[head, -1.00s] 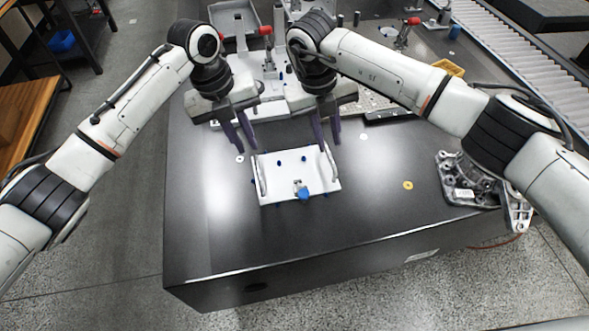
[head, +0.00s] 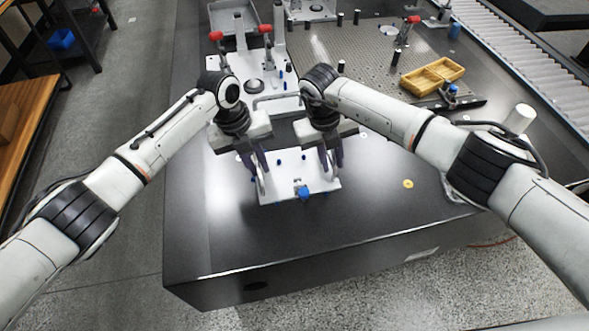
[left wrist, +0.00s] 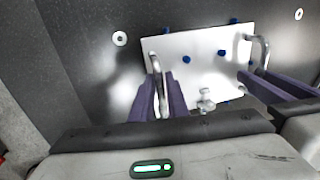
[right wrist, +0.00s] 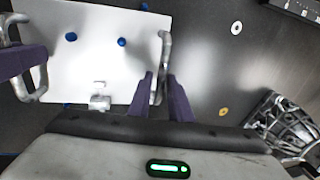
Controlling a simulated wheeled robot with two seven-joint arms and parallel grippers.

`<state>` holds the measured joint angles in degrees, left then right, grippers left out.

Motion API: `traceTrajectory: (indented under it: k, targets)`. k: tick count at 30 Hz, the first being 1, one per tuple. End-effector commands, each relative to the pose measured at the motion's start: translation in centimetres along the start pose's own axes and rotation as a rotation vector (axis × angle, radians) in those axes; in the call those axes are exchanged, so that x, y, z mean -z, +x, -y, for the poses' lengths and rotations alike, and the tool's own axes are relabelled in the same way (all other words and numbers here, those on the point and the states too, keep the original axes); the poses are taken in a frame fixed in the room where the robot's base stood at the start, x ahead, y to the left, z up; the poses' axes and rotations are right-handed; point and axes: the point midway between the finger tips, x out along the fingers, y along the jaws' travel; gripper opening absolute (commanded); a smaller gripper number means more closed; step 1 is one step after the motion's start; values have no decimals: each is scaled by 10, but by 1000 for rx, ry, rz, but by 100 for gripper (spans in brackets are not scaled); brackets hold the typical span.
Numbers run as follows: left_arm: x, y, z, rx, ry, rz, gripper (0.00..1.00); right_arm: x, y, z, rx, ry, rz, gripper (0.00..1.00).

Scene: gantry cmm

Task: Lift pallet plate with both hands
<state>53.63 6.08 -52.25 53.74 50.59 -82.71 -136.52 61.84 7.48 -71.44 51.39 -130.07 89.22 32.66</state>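The white pallet plate (head: 288,189) lies on the dark table, with blue pins and a metal handle on each side. In the left wrist view the left handle (left wrist: 155,68) runs between the purple fingers of my left gripper (left wrist: 165,92), with a gap visible. My left gripper also shows in the head view (head: 258,166). In the right wrist view the right handle (right wrist: 164,55) runs between the fingers of my right gripper (right wrist: 162,90), which are apart. My right gripper shows over the plate's right side in the head view (head: 332,158). Finger contact with the handles is unclear.
A white fixture with red-knobbed clamps (head: 262,75) stands behind my grippers. A yellow tray (head: 432,76) lies at the back right. A metal casting (right wrist: 280,125) sits right of the plate. The table in front of the plate is clear.

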Motion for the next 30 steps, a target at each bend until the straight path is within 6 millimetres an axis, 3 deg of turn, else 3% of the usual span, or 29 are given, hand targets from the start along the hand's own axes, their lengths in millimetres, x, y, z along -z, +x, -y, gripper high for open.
traceTrajectory:
  k: [2,4,5,30]
  targets:
    - [0,0,0,0,0,0,12,0,0,0,0,0,0,16]
    - [0,0,0,0,0,0,0,0,0,0,0,0,0,5]
    - [0,0,0,0,0,0,0,0,0,0,0,0,0,0]
    - [0,-1,0,1,0,0,0,0,-1,0,0,0,0,0]
